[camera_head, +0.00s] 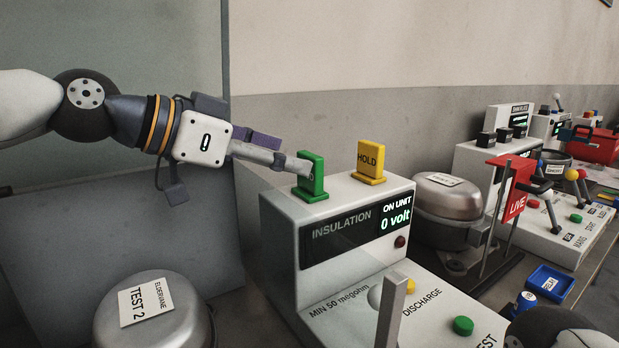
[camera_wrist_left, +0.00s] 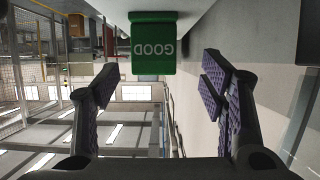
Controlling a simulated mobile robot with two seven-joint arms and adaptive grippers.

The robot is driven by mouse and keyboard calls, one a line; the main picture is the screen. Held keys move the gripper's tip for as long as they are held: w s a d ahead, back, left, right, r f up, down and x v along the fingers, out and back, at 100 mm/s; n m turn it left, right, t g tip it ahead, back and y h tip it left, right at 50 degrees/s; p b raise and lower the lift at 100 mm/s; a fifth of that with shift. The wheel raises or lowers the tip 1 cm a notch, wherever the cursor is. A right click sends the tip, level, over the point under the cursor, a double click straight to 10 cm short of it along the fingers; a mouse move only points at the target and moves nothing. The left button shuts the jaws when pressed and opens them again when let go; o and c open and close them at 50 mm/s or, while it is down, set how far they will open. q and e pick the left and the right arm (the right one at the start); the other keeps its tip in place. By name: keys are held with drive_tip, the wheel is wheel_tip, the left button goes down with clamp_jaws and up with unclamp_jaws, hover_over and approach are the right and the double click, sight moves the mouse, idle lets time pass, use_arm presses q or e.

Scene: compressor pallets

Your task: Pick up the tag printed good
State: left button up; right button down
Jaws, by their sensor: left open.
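The green tag (camera_head: 311,178) stands upright on top of the white insulation tester. In the left wrist view the word GOOD shows upside down on the green tag (camera_wrist_left: 153,48). A yellow tag printed HOLD (camera_head: 371,160) stands to its right on the same top. My left gripper (camera_head: 288,158) comes in from the left, with one finger overlapping the green tag in the head view. In the wrist view my left gripper (camera_wrist_left: 160,80) is open, its purple-padded fingers apart and the tag centred between them towards their tips. Contact cannot be told. My right gripper does not show.
The insulation tester (camera_head: 277,222) reads 0 volt, with buttons and a grey post (camera_head: 391,312) in front. A compressor labelled TEST 2 (camera_head: 180,322) is at front left. Another metal compressor (camera_head: 447,200) and a red LIVE flag (camera_head: 514,185) are at right. A blue tray (camera_head: 549,283) lies nearby.

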sight(307, 192)
use_arm(q)
drive_tip(key=x, duration=0.4)
drive_tip(key=shift+s+d, duration=0.2)
drive_tip(key=shift+d, duration=0.25)
drive_tip(key=shift+w+d+f, duration=0.15)
drive_tip(key=shift+w+d, duration=0.1)
drive_tip(key=c, duration=1.3)
